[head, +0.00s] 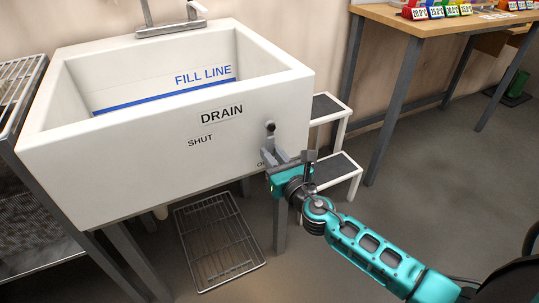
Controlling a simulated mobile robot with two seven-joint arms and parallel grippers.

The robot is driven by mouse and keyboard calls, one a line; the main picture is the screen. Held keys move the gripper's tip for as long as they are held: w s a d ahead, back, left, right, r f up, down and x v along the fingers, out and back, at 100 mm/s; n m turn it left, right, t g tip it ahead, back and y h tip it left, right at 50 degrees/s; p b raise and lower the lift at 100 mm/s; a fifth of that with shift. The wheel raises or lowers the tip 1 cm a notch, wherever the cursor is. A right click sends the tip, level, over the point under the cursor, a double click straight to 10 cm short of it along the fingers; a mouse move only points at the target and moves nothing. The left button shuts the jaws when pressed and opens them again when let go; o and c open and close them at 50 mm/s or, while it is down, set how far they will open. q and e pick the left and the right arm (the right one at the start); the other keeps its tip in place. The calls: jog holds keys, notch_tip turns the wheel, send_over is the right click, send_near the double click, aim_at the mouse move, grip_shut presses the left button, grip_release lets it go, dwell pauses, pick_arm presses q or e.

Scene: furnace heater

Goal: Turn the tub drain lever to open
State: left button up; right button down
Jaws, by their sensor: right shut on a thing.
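The white tub (165,165) stands at the left on grey legs, with "DRAIN" and "SHUT" marked on its front and a blue "FILL LINE" inside. The drain lever's dark round pivot (270,127) shows near the front right corner. Below it, the lever is mostly hidden by my gripper. My right gripper (283,160), teal and grey, is at the tub's front just below the pivot, shut on the drain lever. It partly covers a label that begins with "O". My left gripper is not in view.
A white step stool (338,168) with dark treads stands right of the tub, close behind my right gripper. A wire rack (220,240) lies on the floor under the tub. A wooden table (440,22) with coloured number tags stands at back right. The floor at right is clear.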

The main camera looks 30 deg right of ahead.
jog(key=shift+d+n, duration=0.25)
jog(key=shift+n, duration=0.05)
jog(key=c, duration=1)
grip_release()
jog(key=s, duration=1.3)
jog(key=shift+b, duration=0.35)
